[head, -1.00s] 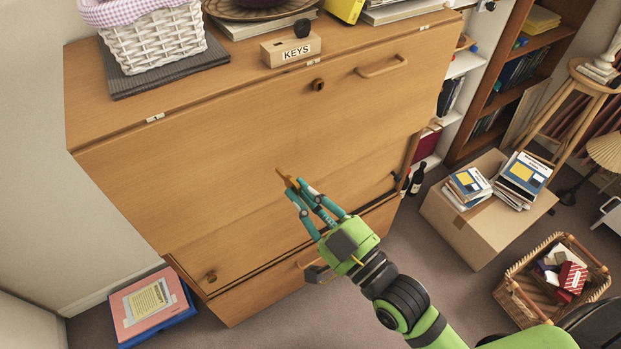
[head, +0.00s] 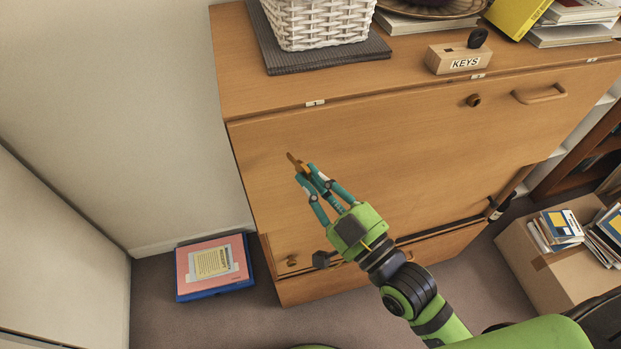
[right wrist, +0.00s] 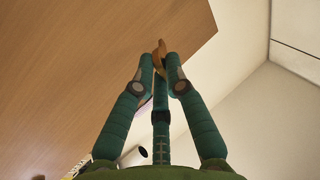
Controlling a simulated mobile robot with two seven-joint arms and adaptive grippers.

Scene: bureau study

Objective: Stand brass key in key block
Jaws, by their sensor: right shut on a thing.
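The brass key (head: 292,160) is held at the fingertips of my right gripper (head: 305,174), its end sticking out past the fingers. In the right wrist view the key (right wrist: 160,47) shows between the teal fingertips (right wrist: 160,62). The gripper is in front of the bureau's wooden front, below its top edge; I cannot tell the gap. The wooden key block (head: 450,62), labelled KEYS, stands on the bureau top, up and to the right of the gripper. My left gripper is not in view.
The bureau top (head: 235,65) holds a white basket (head: 318,24) on a grey mat (head: 268,50) left of the block. Books (head: 575,33) and a yellow box (head: 515,16) are behind and right. A pink-and-blue folder (head: 212,266) lies on the floor; a carton (head: 545,275) stands right.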

